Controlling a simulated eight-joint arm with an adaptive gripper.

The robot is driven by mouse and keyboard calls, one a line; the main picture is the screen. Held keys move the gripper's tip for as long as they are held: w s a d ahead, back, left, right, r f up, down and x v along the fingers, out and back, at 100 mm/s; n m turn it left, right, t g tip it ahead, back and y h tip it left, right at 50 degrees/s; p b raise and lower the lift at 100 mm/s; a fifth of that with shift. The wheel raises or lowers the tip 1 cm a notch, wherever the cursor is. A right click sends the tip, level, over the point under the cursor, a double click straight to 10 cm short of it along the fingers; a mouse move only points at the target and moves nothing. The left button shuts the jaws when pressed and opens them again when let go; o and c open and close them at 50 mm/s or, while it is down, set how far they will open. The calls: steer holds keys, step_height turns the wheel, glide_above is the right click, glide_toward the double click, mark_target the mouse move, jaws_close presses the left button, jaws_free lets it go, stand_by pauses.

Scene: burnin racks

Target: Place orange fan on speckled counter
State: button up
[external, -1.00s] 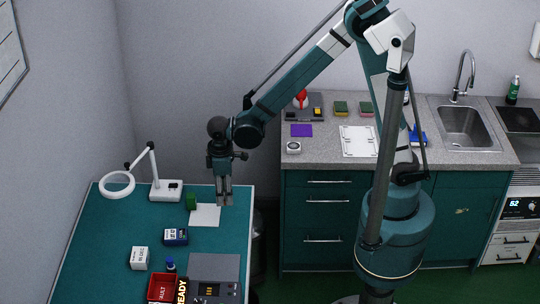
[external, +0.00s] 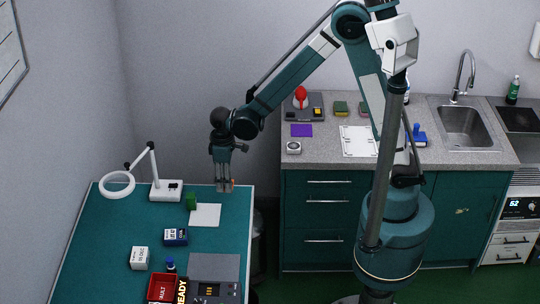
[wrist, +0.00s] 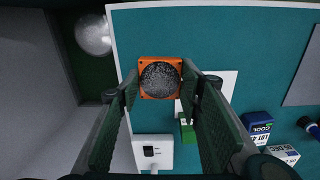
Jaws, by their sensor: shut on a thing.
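The orange fan (wrist: 160,78) is a square orange frame with a round speckled grey middle, seen between my fingertips in the wrist view. My gripper (external: 224,187) is shut on the fan and holds it over the back right part of the green table (external: 110,225). In the external view only a small bit of orange shows at the fingertips. The speckled counter (external: 325,150) stands to the right, along the back wall, apart from my gripper.
On the counter are a purple pad (external: 301,130), a white round-faced block (external: 294,147), a white sheet (external: 357,141) and sponges. Its front left has some bare room. A magnifier lamp (external: 166,190), a green block (external: 191,201) and boxes stand on the table.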

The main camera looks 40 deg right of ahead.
steer(key=w+d+f+m+b, duration=0.1)
steer(key=w+d+f, duration=0.3)
steer(key=d, duration=0.8)
steer(key=w+d+f+m+b, duration=0.1)
steer(key=w+d+f+m, duration=0.3)
steer(key=d, duration=0.8)
steer(key=w+d+f+m+b, duration=0.1)
steer(key=w+d+f+m, duration=0.2)
steer(key=d, duration=0.9)
steer(key=w+f, duration=0.3)
steer(key=w, duration=0.1)
steer(key=shift+w+d+b, duration=0.15)
steer(key=shift+w+b, duration=0.2)
steer(key=shift+w, duration=0.05)
steer(key=shift+r, duration=0.15)
